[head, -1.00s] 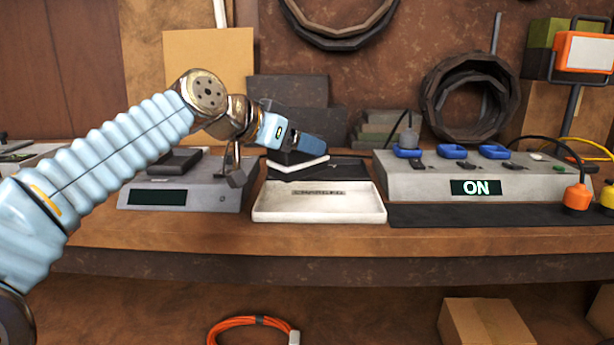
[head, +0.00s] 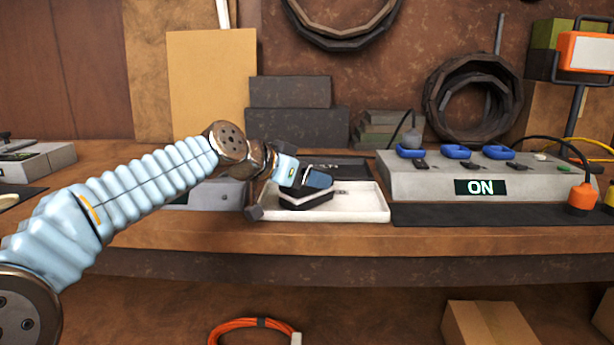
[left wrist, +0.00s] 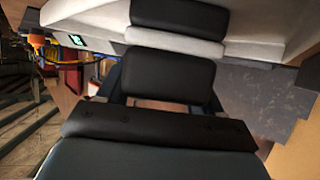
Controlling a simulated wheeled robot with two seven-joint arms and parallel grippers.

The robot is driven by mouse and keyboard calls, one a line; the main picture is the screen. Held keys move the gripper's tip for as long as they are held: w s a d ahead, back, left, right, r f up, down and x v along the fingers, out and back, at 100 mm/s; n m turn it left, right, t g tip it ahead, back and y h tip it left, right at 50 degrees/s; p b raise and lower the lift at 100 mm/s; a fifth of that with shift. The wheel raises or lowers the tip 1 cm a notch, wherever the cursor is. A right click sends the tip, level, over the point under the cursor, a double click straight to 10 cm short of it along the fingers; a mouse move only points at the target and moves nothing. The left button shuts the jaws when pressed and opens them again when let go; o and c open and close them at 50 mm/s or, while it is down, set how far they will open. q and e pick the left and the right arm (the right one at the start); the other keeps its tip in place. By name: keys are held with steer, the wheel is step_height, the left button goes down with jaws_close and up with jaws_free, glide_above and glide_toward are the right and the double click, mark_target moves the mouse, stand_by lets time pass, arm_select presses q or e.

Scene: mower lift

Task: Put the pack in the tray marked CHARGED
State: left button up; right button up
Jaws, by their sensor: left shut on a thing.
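The pack (head: 306,198) is dark with a pale band and shows inside the left part of the white tray (head: 375,213) in the head view. My left gripper (head: 310,181) is shut on the pack from above, tilted. I cannot tell whether the pack touches the tray floor. The tray's marking is mostly hidden behind the pack and too small to read. In the left wrist view a dark block (left wrist: 168,75) sits between my left fingers, with pale surfaces beyond it. My right gripper is not in view.
A grey charger-like unit with an ON display (head: 481,187) and blue handles stands right of the tray. A grey device (head: 215,195) stands left, partly behind my left arm. A dark mat (head: 450,214) lies at the front right. Dark slabs (head: 300,125) stand behind.

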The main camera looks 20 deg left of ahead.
arm_select(q)
steer(key=o, duration=1.6)
steer(key=shift+c, duration=0.2)
steer(key=shift+r, duration=0.15)
steer(key=shift+s+a, duration=0.15)
steer(key=shift+s, duration=0.05)
steer(key=b+v, duration=0.1)
steer(key=v, duration=1)
steer(key=shift+s+r, duration=0.2)
